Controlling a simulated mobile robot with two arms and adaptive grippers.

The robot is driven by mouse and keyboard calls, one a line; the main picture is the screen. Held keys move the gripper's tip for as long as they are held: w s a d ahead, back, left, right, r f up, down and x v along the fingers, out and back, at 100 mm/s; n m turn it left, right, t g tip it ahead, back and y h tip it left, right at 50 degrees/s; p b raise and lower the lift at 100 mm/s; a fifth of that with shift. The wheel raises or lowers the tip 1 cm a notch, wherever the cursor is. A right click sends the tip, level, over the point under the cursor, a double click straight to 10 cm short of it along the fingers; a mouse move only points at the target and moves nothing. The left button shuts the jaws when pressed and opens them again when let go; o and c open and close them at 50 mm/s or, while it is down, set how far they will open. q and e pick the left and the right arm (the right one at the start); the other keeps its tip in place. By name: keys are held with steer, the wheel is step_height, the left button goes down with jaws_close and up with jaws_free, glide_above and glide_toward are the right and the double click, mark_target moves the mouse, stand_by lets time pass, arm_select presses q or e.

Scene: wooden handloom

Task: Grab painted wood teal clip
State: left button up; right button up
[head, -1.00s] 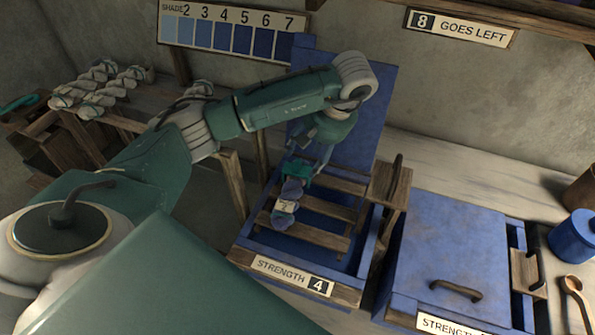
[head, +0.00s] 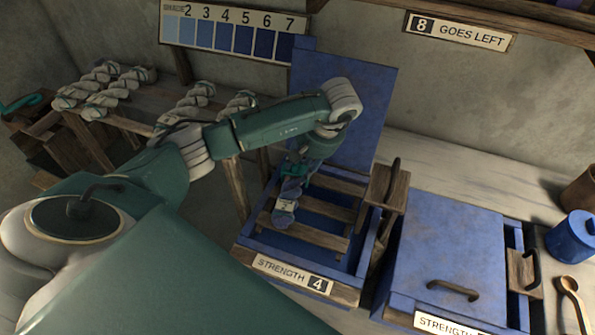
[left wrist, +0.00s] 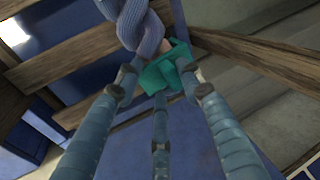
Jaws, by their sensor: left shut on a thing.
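The teal clip (left wrist: 160,70) is at the end of a blue twisted yarn skein (left wrist: 140,25) in the left wrist view. It also shows, partly hidden, in the head view (head: 292,171). The skein (head: 284,210) carries a small pale tag and lies on the wooden slats of the open blue box labelled Strength 4 (head: 285,277). My left gripper (left wrist: 162,82) is shut on the teal clip, its fingers around it. In the head view my left gripper (head: 302,168) is over the back of the box. My right gripper is not in view.
The raised blue lid (head: 365,105) stands behind the box. A wooden handle block (head: 387,188) is at its right, then a closed blue box (head: 450,245). Pale skeins (head: 120,92) lie on a rack at left. A wooden spoon (head: 573,295) lies at far right.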

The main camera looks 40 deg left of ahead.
arm_select(q)
steer(key=shift+c, duration=0.5)
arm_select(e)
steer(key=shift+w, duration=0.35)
